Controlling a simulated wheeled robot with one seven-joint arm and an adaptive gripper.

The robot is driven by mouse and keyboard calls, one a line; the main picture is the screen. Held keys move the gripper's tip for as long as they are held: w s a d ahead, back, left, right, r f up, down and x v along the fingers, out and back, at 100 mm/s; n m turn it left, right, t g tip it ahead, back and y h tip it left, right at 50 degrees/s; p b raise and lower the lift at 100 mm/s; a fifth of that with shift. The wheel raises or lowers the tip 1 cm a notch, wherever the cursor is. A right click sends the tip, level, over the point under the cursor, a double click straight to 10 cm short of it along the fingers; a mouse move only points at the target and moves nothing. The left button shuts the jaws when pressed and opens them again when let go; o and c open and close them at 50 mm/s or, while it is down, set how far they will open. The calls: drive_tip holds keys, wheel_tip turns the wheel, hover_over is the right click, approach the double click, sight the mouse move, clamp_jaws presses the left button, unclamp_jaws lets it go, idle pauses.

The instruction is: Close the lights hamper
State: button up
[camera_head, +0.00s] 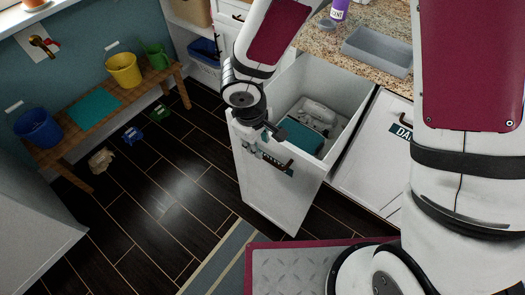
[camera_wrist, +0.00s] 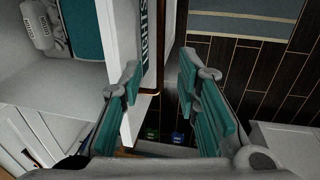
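The lights hamper (camera_head: 255,190) is a white pull-out bin that stands open from the cabinet. Its inside holds a teal cloth (camera_head: 297,136) and pale rolled items (camera_head: 318,112). A dark bar handle (camera_head: 280,164) and a label, partly hidden by my gripper, are on its front. In the wrist view, the label (camera_wrist: 148,30) reads LIGHTS. My gripper (camera_head: 266,138) is at the top edge of the hamper's front panel. In the wrist view, my gripper (camera_wrist: 160,78) is open, its teal-padded fingers apart near the panel. I cannot tell whether either finger touches it.
A closed white front (camera_head: 375,155) with a partly hidden label is to the right, under a granite counter (camera_head: 325,45) with a grey basin (camera_head: 378,50). A wooden bench (camera_head: 115,110) with buckets stands at left.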

drive_tip(key=f, duration=0.4)
drive_tip(key=w+f+b, duration=0.1)
drive_tip(key=f, duration=0.1)
drive_tip(key=shift+d+f, duration=0.4)
clamp_jaws()
